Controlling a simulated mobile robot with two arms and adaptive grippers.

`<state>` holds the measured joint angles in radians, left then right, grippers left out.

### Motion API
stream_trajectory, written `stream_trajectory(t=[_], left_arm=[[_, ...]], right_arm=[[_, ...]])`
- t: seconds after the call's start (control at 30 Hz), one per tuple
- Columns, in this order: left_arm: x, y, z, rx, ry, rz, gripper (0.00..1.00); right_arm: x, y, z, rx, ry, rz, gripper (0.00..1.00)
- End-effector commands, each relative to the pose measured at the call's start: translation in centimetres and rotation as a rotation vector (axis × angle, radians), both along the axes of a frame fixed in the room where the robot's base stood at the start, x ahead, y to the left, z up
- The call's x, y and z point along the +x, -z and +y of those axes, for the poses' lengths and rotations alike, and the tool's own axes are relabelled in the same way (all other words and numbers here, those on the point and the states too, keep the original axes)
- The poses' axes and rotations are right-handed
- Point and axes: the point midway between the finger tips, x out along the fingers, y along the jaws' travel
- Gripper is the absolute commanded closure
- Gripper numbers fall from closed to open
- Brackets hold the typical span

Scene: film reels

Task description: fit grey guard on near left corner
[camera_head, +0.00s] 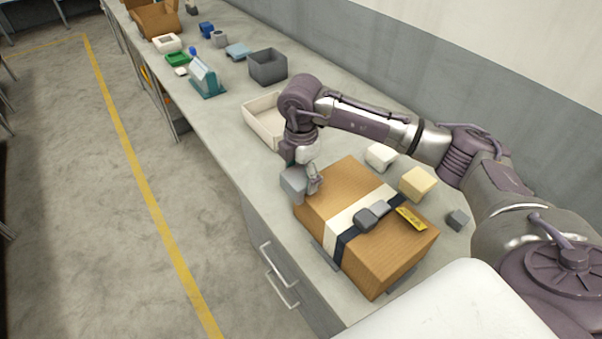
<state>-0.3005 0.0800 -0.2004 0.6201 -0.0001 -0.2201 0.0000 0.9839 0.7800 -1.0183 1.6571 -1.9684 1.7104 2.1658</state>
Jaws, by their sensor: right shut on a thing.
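A brown cardboard box (393,258) stands on the grey bench, with a cream band (352,213) and a dark strap with a grey buckle (369,217) across its top. My right gripper (308,180) is shut on a grey guard (292,184) at the box's left corner in the picture. The guard sits right at that corner, at about the height of the top face. I cannot tell whether it is seated or only held against the corner. The gripper hides part of the guard. My left gripper is not in view.
A white block (381,156), a cream block (418,183) and a small dark grey block (457,220) lie beyond the box. A cream tray (253,124), a grey bin (267,67) and a teal dispenser (207,84) stand farther along the bench (222,132). Its left edge is close to the box.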

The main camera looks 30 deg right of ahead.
Motion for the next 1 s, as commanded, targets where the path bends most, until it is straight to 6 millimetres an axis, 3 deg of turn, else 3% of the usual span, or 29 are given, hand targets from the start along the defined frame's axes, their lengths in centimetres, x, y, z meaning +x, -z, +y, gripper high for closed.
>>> stream_trajectory(t=[0.07,0.1,0.2,0.53,0.7,0.73,1.0], left_arm=[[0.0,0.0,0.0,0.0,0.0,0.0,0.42],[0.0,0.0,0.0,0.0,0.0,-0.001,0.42],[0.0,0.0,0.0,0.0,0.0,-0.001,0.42],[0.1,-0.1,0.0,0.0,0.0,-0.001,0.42],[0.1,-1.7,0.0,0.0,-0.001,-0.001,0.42],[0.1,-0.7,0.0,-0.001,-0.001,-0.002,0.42],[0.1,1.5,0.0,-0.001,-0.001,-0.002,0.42]], right_arm=[[0.0,0.0,0.0,0.0,0.0,-0.001,0.57],[0.0,0.0,0.0,0.0,0.0,0.0,0.16],[0.0,0.0,0.0,0.0,0.0,0.0,0.0],[0.0,-0.1,0.0,0.0,0.0,0.0,0.0],[0.0,-2.0,0.0,0.0,0.0,-0.001,0.0],[0.1,-1.9,0.0,0.002,0.0,-0.004,0.0],[0.2,-7.7,0.0,0.002,0.0,-0.007,0.0]])
